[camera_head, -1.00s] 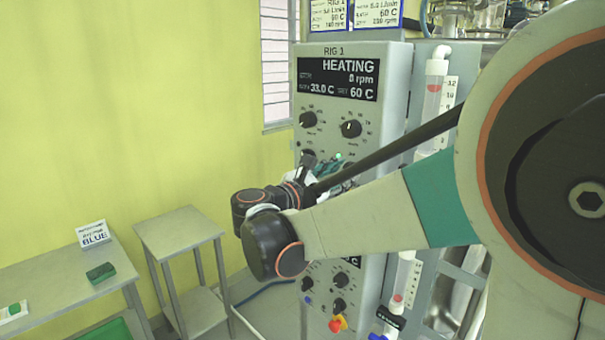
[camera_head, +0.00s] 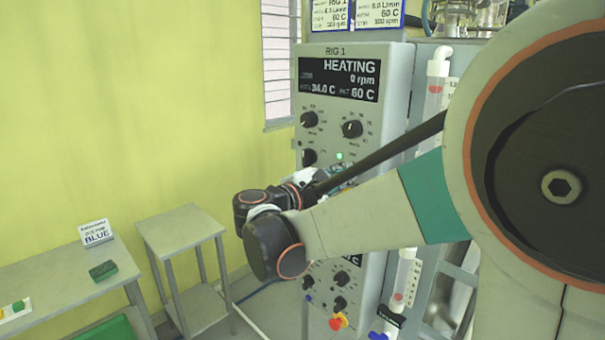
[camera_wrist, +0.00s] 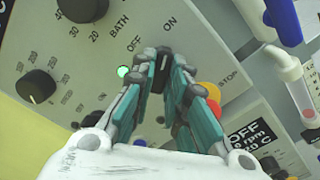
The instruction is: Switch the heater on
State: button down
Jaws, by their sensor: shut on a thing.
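The grey RIG 1 panel (camera_head: 391,60) stands in front of my arm. Its display (camera_head: 339,79) reads HEATING, 0 rpm, 34.0 C, set 60 C. In the wrist view my gripper (camera_wrist: 162,72) has its teal fingers closed around a small black switch knob (camera_wrist: 158,72), below the OFF and ON labels. The fingers hide much of the knob, and I cannot tell exactly which label it points to. A green lamp (camera_wrist: 123,71) is lit just left of the fingers; it also shows in the head view (camera_head: 339,156).
Other black knobs (camera_head: 352,129) sit above on the panel. A small table (camera_head: 180,226) stands to the left, with glass apparatus at the right.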

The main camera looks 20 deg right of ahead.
dwell(0.3)
jog(key=c, duration=1.6)
grip_release()
